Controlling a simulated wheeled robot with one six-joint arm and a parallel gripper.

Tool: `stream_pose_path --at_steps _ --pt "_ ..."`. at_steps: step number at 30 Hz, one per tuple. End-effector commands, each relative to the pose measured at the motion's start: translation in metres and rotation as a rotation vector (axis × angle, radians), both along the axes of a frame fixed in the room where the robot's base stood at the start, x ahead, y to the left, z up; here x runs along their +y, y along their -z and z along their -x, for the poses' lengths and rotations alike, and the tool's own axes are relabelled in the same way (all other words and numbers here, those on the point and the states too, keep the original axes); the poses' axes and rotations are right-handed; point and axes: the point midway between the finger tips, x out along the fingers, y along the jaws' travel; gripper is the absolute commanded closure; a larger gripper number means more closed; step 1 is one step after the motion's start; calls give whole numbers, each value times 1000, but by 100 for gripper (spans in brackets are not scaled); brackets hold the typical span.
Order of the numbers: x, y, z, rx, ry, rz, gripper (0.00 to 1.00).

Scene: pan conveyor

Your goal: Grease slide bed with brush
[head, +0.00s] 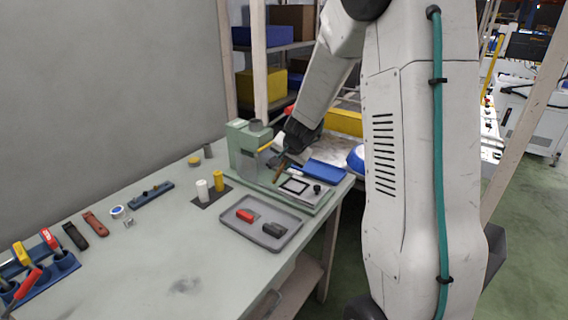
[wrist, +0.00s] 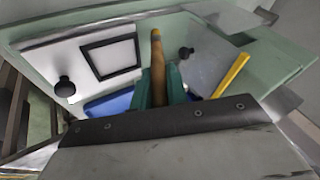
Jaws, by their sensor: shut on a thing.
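My gripper (head: 284,156) is shut on a brush (head: 279,172), a thin brown stick in the head view. The brush points at the slide bed (head: 318,197), a pale plate on the green machine (head: 240,150). The slide bed (wrist: 122,82) bears a black square frame (wrist: 110,56) and black knobs. I cannot tell whether the brush tip touches the bed.
A blue block (head: 325,170) lies behind the bed, and a yellow handle (wrist: 232,75) shows beside the brush. A grey tray (head: 240,229) with red and dark pieces lies in front. White and yellow cylinders stand left of it. The table's near middle is clear.

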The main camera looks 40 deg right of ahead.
Motion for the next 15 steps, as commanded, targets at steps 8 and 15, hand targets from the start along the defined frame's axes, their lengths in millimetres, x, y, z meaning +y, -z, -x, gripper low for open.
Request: stream_pose_path --at_steps 8,15 --pt "0 4 0 1 -1 0 100" --pt "0 8 0 1 -1 0 100"
